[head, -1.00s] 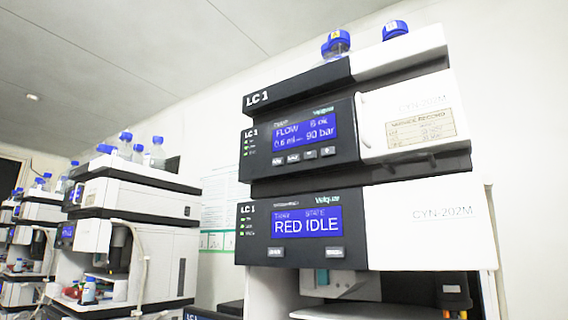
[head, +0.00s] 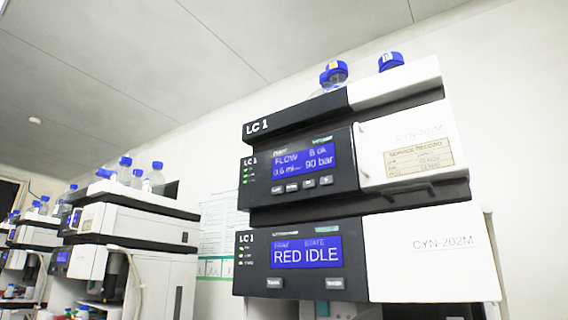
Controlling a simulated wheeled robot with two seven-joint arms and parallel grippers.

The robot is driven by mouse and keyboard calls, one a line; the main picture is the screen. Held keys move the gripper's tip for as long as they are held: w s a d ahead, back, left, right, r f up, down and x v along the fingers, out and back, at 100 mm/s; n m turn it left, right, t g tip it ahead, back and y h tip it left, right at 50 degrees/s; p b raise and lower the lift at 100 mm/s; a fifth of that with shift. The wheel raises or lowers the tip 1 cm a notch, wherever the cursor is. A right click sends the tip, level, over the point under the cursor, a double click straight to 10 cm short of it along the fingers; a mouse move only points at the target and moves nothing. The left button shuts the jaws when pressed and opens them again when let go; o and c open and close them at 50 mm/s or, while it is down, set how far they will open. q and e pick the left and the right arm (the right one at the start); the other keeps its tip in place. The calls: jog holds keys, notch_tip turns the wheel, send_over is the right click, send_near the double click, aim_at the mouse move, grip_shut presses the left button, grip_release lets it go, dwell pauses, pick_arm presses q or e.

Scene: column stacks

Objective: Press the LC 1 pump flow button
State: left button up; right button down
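The LC 1 pump module (head: 345,162) is the upper unit with a display in the right-hand stack. Its blue screen (head: 304,163) reads FLOW and 90 bar. A row of small dark buttons (head: 301,185) sits under the screen. Their labels are too small to read for sure, so I cannot tell which one is the flow button. Neither of my grippers shows in the head view.
Below the pump is a module (head: 300,259) whose screen reads RED IDLE. Blue-capped bottles (head: 333,75) stand on top of the stack. Other similar stacks (head: 128,220) stand to the left. A poster (head: 216,240) hangs on the wall behind.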

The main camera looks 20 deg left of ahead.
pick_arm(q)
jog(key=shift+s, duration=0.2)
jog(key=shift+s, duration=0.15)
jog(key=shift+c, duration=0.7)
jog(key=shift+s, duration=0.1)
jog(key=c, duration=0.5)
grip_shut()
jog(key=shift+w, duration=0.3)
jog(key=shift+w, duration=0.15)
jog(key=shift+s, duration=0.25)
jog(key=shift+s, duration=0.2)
